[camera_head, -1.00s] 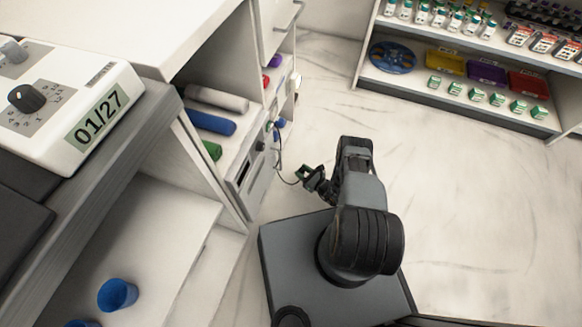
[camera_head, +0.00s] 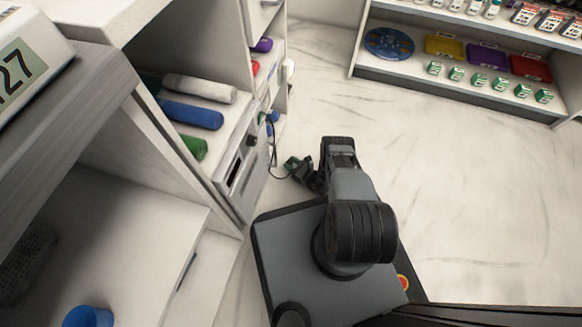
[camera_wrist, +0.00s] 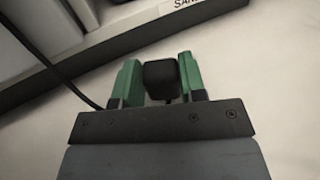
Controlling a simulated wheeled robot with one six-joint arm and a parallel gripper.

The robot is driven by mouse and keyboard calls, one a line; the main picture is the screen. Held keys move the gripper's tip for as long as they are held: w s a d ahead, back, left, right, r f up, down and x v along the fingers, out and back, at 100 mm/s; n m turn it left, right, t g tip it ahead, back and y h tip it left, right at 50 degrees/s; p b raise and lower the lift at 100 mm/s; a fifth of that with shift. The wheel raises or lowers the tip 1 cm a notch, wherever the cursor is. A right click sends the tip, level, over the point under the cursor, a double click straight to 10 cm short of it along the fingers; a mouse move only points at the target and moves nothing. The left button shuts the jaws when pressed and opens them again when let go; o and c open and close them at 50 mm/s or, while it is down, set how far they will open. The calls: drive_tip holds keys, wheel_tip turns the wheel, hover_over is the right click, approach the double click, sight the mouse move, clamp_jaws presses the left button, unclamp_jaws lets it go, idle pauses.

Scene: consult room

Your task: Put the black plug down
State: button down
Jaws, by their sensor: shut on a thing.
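The black plug (camera_wrist: 161,79) is between the two green fingers of my gripper (camera_wrist: 160,82) in the wrist view. The gripper is shut on it. A black cable (camera_wrist: 45,60) runs at the left of the plug in that view. In the head view my gripper (camera_head: 294,166) is small and dark, to the left of my arm and beside the cabinet front, above the floor. The cable (camera_head: 271,152) hangs in a curve there between the cabinet panel and the gripper. The plug itself is too small to make out in the head view.
The cabinet (camera_head: 236,165) stands close to the left of my gripper, with rolled towels (camera_head: 190,113) on its shelf. A low shelf unit (camera_head: 455,82) with trays and small boxes is at the back right. The pale floor (camera_head: 455,190) on the right is clear.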

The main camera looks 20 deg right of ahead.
drive_tip(key=shift+s+a+f, duration=0.2)
drive_tip(key=shift+s+f, duration=0.25)
drive_tip(key=shift+f, duration=0.35)
drive_tip(key=shift+d+f, duration=0.15)
drive_tip(key=shift+f, duration=0.3)
drive_tip(key=c, duration=0.7)
unclamp_jaws()
drive_tip(key=shift+w, duration=0.1)
